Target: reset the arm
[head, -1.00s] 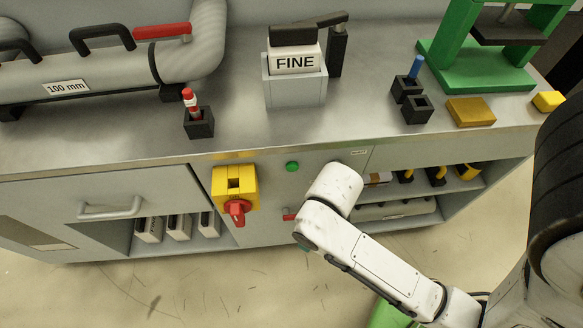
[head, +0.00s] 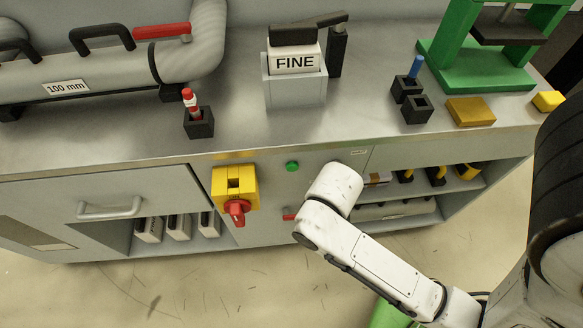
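My arm (head: 370,262) is white and reaches in from the lower right of the head view. It is bent, and its rounded upper joint stands in front of the workbench's front face, right of the yellow switch box. My gripper's fingers do not show in this view, so I cannot see what it holds or whether it is open.
The grey workbench (head: 240,135) fills the view. On it are a FINE block (head: 295,58), a red-and-white item in a black holder (head: 200,124), a green press (head: 480,78) and a yellow block (head: 470,111). A yellow switch box (head: 232,187) with a red knob juts from the front. Bare floor lies below.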

